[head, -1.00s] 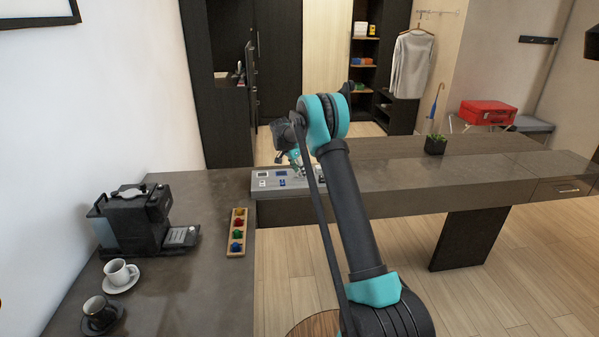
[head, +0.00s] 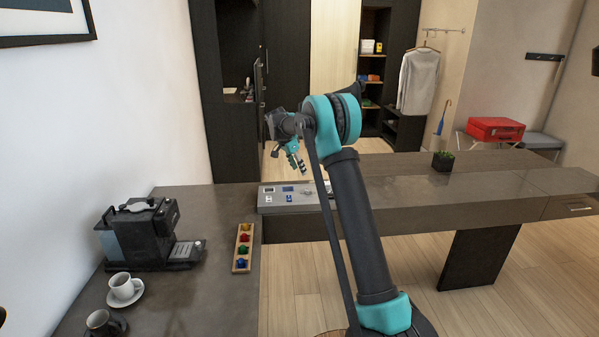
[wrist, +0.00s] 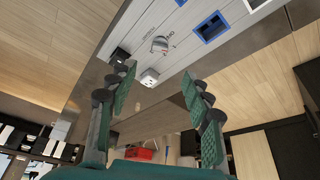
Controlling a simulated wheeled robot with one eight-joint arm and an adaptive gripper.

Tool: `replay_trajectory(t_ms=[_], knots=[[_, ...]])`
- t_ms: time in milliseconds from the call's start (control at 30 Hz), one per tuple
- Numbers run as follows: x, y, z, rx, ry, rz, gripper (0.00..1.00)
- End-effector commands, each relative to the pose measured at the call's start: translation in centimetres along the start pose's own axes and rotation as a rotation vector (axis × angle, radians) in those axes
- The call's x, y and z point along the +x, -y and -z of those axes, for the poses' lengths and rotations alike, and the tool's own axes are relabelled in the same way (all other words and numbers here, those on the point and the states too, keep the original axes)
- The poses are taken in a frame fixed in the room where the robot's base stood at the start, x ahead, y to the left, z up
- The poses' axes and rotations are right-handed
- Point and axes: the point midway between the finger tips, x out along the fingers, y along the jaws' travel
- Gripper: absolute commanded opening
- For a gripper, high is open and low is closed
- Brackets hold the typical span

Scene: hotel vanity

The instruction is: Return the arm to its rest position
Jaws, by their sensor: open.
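My gripper (head: 293,158) is at the end of my raised, bent arm in the head view. It hangs above the far desk, near the grey panel (head: 283,197) with small switches and a blue-framed window. In the wrist view my gripper (wrist: 155,100) has its two green-padded fingers wide apart with nothing between them. The panel (wrist: 185,45) lies beyond the fingertips in that view, apart from them. Part of the panel is hidden behind my arm in the head view.
A coffee machine (head: 145,235), a white cup (head: 124,286), a dark cup (head: 103,322) and a tray of coloured capsules (head: 235,248) stand on the left counter. Open floor lies at lower right.

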Motion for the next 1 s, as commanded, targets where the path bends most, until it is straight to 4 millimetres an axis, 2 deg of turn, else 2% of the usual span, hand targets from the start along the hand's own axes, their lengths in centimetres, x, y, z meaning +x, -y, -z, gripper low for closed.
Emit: replay_trajectory(t_ms=[233,367,467,667,867,1000], knots=[[0.0,-0.1,0.0,-0.002,0.001,0.001,0.5],[-0.6,-1.6,0.2,-0.032,0.01,0.009,0.5],[-1.4,-4.1,0.2,-0.089,0.024,0.025,0.5],[-3.1,-11.3,-0.5,-0.241,0.057,0.074,0.5],[-4.2,-19.1,-2.3,-0.392,0.079,0.13,0.5],[-4.5,-24.8,-4.2,-0.494,0.085,0.173,0.5]])
